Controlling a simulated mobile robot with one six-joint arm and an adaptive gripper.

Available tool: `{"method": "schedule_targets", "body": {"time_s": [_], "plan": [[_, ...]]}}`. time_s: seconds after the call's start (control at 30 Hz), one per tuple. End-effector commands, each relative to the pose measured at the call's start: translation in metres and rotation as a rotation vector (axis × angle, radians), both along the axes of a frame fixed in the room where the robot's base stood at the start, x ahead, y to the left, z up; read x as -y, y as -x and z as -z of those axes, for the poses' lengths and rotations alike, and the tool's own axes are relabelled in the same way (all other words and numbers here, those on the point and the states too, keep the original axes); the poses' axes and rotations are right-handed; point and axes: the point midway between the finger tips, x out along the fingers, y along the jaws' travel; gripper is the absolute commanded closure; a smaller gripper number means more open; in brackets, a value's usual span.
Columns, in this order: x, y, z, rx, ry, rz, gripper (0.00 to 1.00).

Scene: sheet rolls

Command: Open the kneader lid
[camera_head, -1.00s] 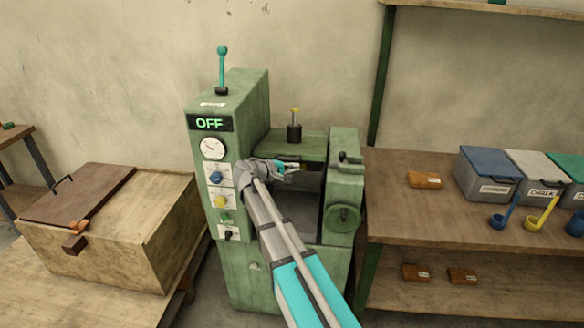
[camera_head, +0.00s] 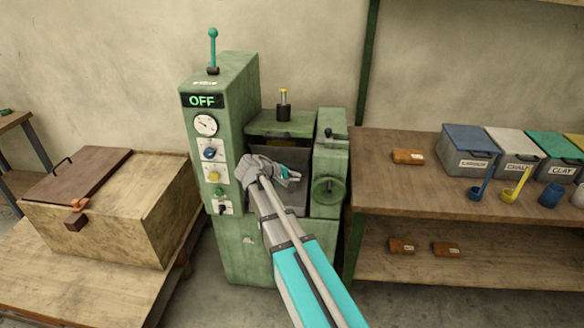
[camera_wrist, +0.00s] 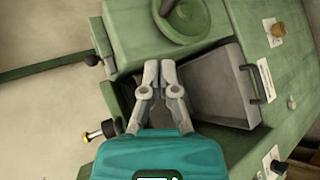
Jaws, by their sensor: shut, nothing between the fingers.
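The kneader (camera_head: 235,190) is a green machine with a lit OFF display. Its grey lid (camera_wrist: 218,88), with a dark bar handle, is tilted out toward the machine's front in the wrist view. A grey panel that appears to be the lid (camera_head: 297,198) shows partly behind my arm in the head view. Above it, a dark opening (camera_head: 270,148) shows. My gripper (camera_wrist: 159,68) is shut and empty beside the lid, over the opening in the wrist view. In the head view my gripper (camera_head: 292,177) is in front of the opening; contact with the lid cannot be told.
A handwheel (camera_head: 328,190) is on the machine's right block, and a yellow-tipped post (camera_head: 283,105) stands behind the opening. A wooden chest (camera_head: 120,210) stands left. A shelf table (camera_head: 400,190) with bins and scoops stands right.

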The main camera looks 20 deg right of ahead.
Motion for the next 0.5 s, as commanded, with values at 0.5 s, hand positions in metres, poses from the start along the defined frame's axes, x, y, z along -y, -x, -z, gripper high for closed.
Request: {"method": "schedule_targets", "body": {"time_s": [0.5], "plan": [[-0.023, 0.082, 0.050, -0.001, -0.371, 0.119, 1.00]]}}
